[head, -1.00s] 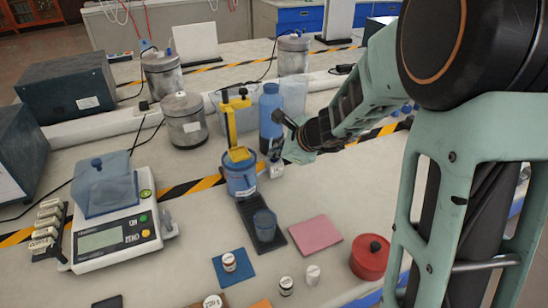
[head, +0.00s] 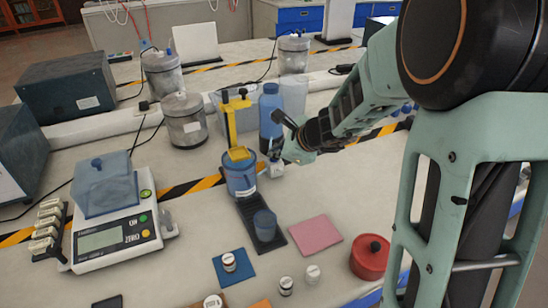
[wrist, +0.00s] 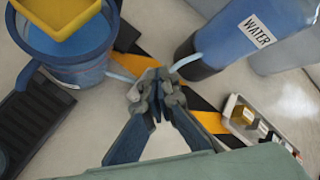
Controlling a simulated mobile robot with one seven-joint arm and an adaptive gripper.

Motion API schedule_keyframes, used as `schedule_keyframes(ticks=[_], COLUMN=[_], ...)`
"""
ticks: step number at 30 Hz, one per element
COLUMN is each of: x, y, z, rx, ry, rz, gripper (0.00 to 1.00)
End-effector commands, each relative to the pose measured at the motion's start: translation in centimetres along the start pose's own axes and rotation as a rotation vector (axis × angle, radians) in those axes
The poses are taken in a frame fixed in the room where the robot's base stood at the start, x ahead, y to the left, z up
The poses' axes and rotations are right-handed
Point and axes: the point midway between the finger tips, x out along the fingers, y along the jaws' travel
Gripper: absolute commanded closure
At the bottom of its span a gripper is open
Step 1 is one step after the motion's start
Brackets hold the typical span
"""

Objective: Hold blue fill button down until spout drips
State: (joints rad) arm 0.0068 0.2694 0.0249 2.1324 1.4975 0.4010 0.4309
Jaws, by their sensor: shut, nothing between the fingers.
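The blue dispenser pot (head: 240,178) with a yellow top (head: 238,154) stands on a dark base (head: 262,226). No spout drip can be made out. A blue water bottle (head: 270,118) stands behind; it also shows in the wrist view (wrist: 225,42), with a pale tube on each side of my fingers. I cannot see the blue fill button.
A scale (head: 115,235) stands at left. A pink mat (head: 315,235), a red lidded pot (head: 370,257) and small vials are in front. Steel canisters (head: 184,120) stand behind. In the wrist view a white tray (wrist: 262,130) holds small items.

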Motion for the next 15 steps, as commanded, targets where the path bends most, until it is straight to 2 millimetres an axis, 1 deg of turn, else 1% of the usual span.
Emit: schedule_keyframes(ticks=[9, 15], x=[-0.07, -0.8], y=[-0.03, -0.57], z=[0.04, 0.57], rx=[0.0, 0.0], ry=[0.0, 0.0], rz=[0.001, 0.0], gripper=[1.0, 1.0])
